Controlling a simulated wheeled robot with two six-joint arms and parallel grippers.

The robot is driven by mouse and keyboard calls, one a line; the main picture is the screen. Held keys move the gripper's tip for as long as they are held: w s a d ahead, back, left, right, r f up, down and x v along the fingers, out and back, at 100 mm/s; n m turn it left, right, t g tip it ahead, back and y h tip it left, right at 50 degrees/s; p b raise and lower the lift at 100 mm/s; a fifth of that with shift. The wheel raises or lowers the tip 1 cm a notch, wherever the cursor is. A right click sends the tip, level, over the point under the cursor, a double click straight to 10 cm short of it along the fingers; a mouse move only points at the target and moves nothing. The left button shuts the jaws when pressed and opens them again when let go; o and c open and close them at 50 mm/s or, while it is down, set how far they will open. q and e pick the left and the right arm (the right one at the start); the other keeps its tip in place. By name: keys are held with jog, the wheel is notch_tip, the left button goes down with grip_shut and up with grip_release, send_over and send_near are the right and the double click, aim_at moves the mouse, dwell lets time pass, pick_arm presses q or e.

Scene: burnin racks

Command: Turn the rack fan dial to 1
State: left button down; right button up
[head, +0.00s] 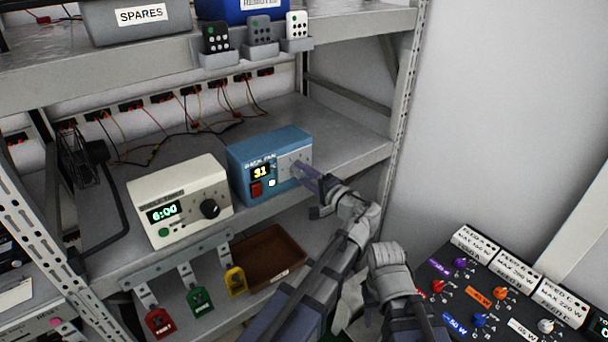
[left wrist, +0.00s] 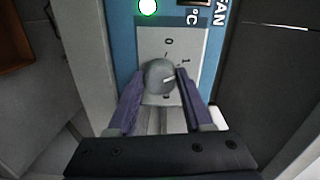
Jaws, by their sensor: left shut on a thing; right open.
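The blue rack fan box (head: 247,176) stands on the middle shelf, with a display reading 31, a red switch and a pale dial plate. Its round grey dial (left wrist: 160,76) shows in the left wrist view with a white pointer line. The line points roughly to the right there, a little below the mark 1 (left wrist: 187,61); the mark 0 (left wrist: 169,40) is above the dial. My left gripper (head: 303,172) is shut on the dial, its purple fingers on either side. My right gripper (head: 388,262) is lower right, away from the box; its fingers are hard to make out.
A cream box (head: 184,215) with a 6:00 display and black knob stands left of the fan box. Coloured tags hang below the shelf edge, near a brown tray (head: 268,262). A black panel (head: 462,310) with several knobs is at lower right.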

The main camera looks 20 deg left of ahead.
pick_arm(q)
jog(key=shift+s+f, duration=0.1)
jog(key=shift+c, duration=1.6)
grip_release()
